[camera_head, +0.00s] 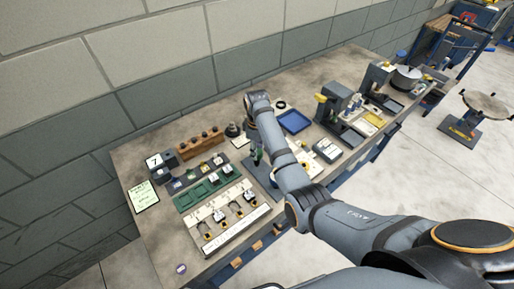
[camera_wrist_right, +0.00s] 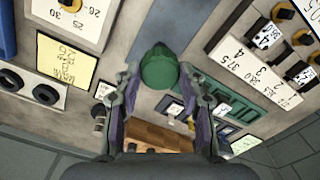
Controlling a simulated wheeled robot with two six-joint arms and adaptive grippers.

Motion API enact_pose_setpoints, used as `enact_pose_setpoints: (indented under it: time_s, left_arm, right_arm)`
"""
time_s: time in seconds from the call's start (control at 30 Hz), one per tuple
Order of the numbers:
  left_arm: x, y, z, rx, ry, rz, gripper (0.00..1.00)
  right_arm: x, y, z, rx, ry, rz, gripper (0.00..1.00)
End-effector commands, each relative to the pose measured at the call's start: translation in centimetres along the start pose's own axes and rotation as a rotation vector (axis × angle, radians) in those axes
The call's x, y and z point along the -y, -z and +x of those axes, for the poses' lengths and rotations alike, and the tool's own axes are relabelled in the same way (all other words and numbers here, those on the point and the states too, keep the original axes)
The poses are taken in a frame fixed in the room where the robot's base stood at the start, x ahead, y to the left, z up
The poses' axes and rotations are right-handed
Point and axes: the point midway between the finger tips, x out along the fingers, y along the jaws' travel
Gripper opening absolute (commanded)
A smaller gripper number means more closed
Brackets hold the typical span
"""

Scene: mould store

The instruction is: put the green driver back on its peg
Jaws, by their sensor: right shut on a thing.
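The green driver (camera_wrist_right: 158,68) shows in the right wrist view as a rounded green handle end between my fingers. My right gripper (camera_wrist_right: 160,84) is shut on it. In the head view my right gripper (camera_head: 256,149) points down over the middle of the bench, and a small green part of the driver shows just below it. A dark base plate (camera_head: 262,179) lies on the bench under and beside the gripper. The peg cannot be made out; the arm and gripper cover part of that area. My left gripper is in neither view.
Left of the gripper are a green tray (camera_head: 192,201), a white labelled board (camera_head: 222,224) with small parts, and a wooden block (camera_head: 200,143). A blue tray (camera_head: 294,121) and dark machine stands (camera_head: 334,103) are to the right. The bench (camera_head: 152,229) is crowded.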

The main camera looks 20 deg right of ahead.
Motion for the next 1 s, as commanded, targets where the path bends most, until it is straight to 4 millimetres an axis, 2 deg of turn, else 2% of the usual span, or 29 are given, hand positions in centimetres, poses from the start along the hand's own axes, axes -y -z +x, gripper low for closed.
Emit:
enact_pose_setpoints:
  time_s: [0.17, 1.0]
  left_arm:
    - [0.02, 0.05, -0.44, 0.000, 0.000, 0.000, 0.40]
    - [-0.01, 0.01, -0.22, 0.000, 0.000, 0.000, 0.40]
  right_arm:
    - [-0.01, -0.01, -0.01, 0.000, 0.000, 0.000, 0.00]
    - [0.00, -0.02, 0.85, 0.000, 0.000, 0.000, 0.00]
